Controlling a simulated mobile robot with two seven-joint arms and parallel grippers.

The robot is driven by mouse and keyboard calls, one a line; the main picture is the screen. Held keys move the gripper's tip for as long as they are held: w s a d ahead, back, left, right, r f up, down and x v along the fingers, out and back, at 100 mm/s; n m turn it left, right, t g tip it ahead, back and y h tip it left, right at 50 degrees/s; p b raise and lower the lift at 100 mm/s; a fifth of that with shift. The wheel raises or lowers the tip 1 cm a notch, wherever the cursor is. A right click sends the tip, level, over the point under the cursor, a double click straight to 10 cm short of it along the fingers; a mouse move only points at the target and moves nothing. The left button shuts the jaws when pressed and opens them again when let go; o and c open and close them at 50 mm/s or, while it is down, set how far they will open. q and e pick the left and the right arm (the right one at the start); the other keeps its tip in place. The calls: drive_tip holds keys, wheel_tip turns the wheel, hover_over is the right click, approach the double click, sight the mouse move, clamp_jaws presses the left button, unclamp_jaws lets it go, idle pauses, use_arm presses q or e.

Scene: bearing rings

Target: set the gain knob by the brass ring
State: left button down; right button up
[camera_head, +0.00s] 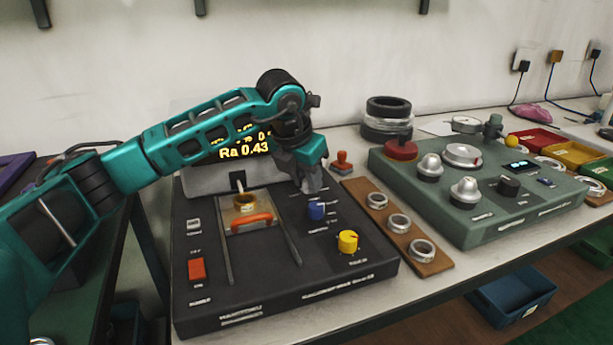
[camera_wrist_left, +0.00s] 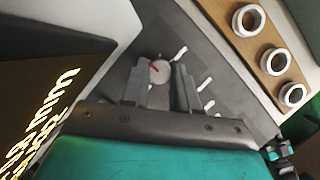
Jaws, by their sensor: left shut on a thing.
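My left gripper (camera_head: 309,184) is lowered over the panel's back right, just behind a blue knob (camera_head: 316,210). In the left wrist view its two fingers (camera_wrist_left: 161,80) are shut on a round grey knob (camera_wrist_left: 159,70) with a red pointer line. A yellow knob (camera_head: 348,241) stands at the panel's front right. My right gripper is not in view.
A display (camera_head: 243,148) behind my left arm shows "Ra 0.43", partly covered. A wooden board (camera_head: 402,232) with three metal rings lies right of the panel; it also shows in the left wrist view (camera_wrist_left: 262,45). A green device (camera_head: 470,215) stands farther right.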

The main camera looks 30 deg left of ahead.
use_arm(q)
drive_tip(key=n, duration=0.2)
drive_tip(key=n+y, duration=0.1)
drive_tip(key=n, duration=0.1)
drive_tip(key=shift+d+y+p, duration=0.15)
drive_tip(key=shift+y+p, duration=0.15)
drive_tip(key=shift+p, duration=0.1)
drive_tip(key=shift+w+n+g+y, duration=0.15)
drive_tip(key=shift+n+g+y, duration=0.35)
drive_tip(key=shift+n, duration=1.5)
drive_tip(key=c, duration=0.9)
unclamp_jaws()
drive_tip(key=shift+o, duration=0.2)
drive_tip(key=p+v, duration=0.3)
drive_tip(key=v, duration=1)
drive_tip(key=shift+d, duration=0.2)
drive_tip(key=shift+f, duration=0.1)
